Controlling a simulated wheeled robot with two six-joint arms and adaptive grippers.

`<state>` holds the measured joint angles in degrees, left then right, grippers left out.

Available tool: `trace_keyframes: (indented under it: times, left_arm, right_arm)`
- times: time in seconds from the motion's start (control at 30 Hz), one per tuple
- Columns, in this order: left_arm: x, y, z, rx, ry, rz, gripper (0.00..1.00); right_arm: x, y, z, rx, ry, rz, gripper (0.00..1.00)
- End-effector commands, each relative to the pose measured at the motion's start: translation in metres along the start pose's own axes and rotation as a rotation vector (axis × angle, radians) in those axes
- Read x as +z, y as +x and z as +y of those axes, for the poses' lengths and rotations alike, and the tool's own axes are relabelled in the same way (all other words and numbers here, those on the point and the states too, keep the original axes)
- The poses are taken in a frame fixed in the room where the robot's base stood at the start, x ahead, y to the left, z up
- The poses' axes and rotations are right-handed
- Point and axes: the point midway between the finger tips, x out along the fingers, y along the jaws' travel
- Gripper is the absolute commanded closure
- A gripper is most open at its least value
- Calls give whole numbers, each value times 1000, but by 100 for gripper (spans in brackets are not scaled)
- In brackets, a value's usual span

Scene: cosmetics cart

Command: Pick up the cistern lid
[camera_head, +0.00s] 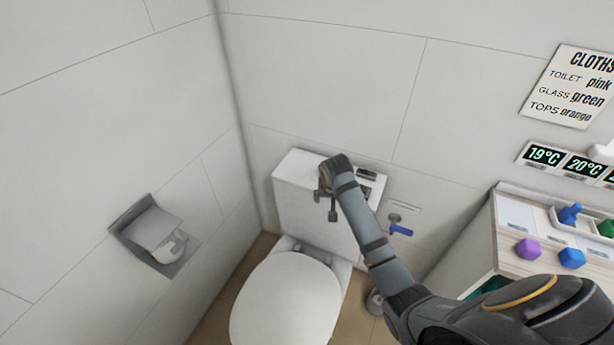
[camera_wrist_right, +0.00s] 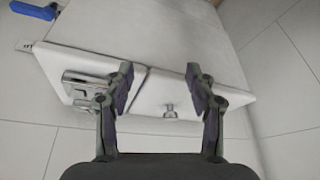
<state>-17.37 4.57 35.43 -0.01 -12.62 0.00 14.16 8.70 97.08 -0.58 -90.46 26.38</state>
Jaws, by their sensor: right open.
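The white cistern lid (camera_head: 298,166) lies on top of the toilet cistern (camera_head: 292,208) against the back wall. In the right wrist view the lid (camera_wrist_right: 222,92) carries a small metal knob (camera_wrist_right: 169,111), and a dark seam separates it from the section with the flush plate. The knob is hidden behind my gripper in the head view. My right gripper (camera_head: 326,202) is over the cistern top, and its open fingers (camera_wrist_right: 160,88) point down at it, with nothing held. The knob appears between the two fingers in the picture; contact cannot be told. My left gripper is out of view.
A metal flush plate (camera_wrist_right: 88,86) is beside the lid. A blue-handled valve (camera_head: 400,229) is on the wall to the right. A cart (camera_head: 507,262) with coloured knobs stands at right. A paper holder (camera_head: 157,236) is on the left wall. The toilet seat cover (camera_head: 285,305) is down.

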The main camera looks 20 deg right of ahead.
Motion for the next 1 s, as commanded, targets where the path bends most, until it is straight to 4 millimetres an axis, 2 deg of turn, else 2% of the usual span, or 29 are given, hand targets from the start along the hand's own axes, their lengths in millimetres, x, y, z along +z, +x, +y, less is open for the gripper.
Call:
trace_keyframes:
  times: [0.03, 0.3, 0.5, 0.7, 1.0]
  left_arm:
    - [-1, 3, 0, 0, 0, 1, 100]
    - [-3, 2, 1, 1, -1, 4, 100]
    - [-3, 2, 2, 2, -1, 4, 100]
    - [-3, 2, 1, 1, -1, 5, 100]
    - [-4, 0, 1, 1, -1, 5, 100]
  right_arm:
    - [-15, -6, -3, 0, 30, 10, 44]
    - [-89, -26, -16, 5, 203, 21, 44]
    - [-129, -44, -22, 3, 308, 26, 44]
    - [-136, -44, -23, 5, 328, 24, 44]
    - [-136, 2, -23, 5, 326, 24, 44]
